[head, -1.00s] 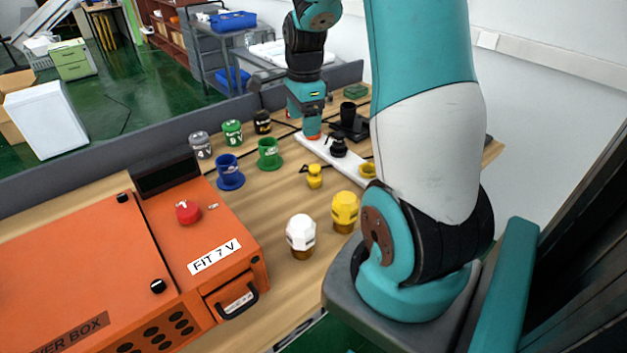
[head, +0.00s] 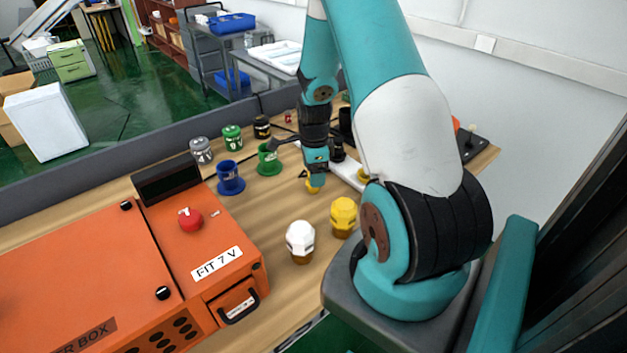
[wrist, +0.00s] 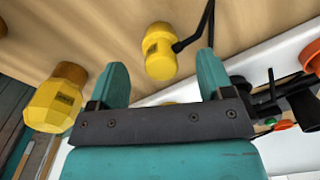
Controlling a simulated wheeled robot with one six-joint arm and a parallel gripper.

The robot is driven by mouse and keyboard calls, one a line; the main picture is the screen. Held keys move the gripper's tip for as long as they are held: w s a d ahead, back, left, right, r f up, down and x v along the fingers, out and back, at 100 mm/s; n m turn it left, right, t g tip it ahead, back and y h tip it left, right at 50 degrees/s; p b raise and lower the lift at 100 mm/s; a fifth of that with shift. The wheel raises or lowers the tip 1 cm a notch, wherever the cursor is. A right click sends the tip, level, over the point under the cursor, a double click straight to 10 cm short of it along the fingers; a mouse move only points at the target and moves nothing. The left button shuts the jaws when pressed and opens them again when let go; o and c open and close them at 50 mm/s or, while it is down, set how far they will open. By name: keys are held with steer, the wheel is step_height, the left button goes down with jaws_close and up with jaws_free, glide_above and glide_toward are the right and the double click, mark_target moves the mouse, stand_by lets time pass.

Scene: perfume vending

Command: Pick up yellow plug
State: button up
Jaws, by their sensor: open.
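A small yellow plug (head: 312,188) with a dark lead stands on the wooden table, partly hidden beneath my gripper (head: 314,176) in the head view. In the wrist view the yellow plug (wrist: 160,52) shows between and just beyond the two teal fingertips of my gripper (wrist: 160,64). The fingers are apart and nothing is between them in a grip; I cannot tell the exact height gap. A larger yellow faceted knob with a gold base (head: 343,216) stands nearer, and in the wrist view it is left of the left finger.
A white faceted knob (head: 300,240) stands beside the larger yellow one. Blue (head: 230,178) and green (head: 269,160) cups stand left of my gripper. An orange power box (head: 90,280) fills the left front. A white strip (head: 350,172) with dark fittings lies close on the right.

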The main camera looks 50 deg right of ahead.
steer(key=shift+w+f+p, duration=0.1)
steer(key=shift+f+p, duration=0.45)
steer(key=shift+f, duration=1.45)
steer(key=shift+c, duration=0.5)
steer(key=c, duration=0.9)
step_height(320, 180, up, 20)
steer(key=b, duration=0.2)
steer(key=shift+b, duration=0.4)
